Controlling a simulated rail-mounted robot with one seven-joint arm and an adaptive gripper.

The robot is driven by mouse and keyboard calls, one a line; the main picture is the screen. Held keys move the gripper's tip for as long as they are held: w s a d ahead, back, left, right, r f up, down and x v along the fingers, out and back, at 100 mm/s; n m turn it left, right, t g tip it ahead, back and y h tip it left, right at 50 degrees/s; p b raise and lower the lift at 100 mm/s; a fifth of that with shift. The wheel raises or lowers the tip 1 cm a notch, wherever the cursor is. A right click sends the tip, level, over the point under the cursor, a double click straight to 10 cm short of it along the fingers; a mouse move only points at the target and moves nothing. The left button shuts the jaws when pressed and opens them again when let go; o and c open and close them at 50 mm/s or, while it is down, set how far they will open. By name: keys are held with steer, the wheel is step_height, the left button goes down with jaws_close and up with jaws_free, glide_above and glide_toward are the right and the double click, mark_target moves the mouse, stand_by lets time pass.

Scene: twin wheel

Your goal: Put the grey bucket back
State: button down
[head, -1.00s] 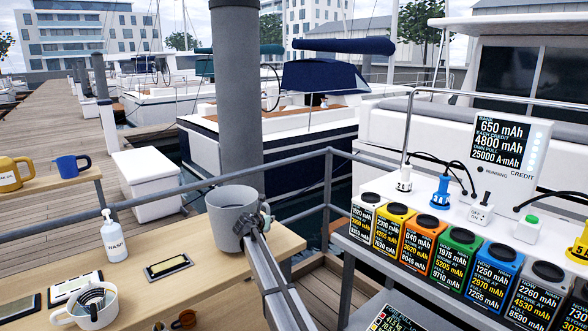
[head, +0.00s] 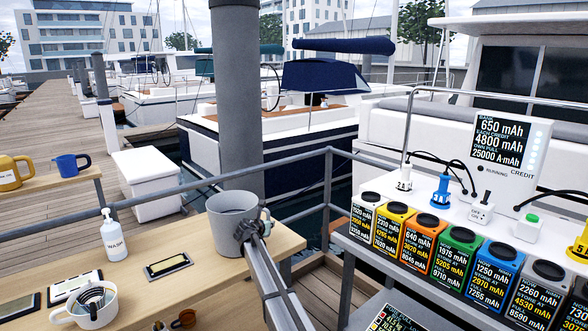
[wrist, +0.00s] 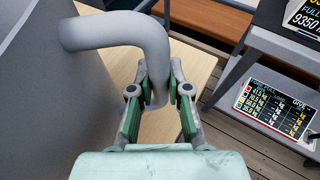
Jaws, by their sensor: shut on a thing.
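The grey bucket (head: 232,226) is upright at the right end of the wooden table (head: 205,287), in the middle of the head view. I cannot tell whether its base touches the tabletop. My gripper (head: 262,228) is at the bucket's right side, on its handle. In the wrist view the bucket's wall (wrist: 60,110) fills the left, and its curved handle (wrist: 125,38) comes down between the green-padded fingers of my gripper (wrist: 157,95). The fingers are shut on the handle.
A soap bottle (head: 114,238), a dark-framed tray (head: 168,265) and a white mug (head: 88,304) stand on the table's left part. A rack of coloured batteries (head: 455,250) is to the right. A metal railing (head: 290,172) runs behind the table.

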steer(key=shift+f, duration=0.25)
steer(key=c, duration=1)
jaws_free()
steer(key=shift+c, duration=0.2)
steer(key=shift+o, duration=0.4)
steer(key=shift+o, duration=1.2)
steer(key=v, duration=1.2)
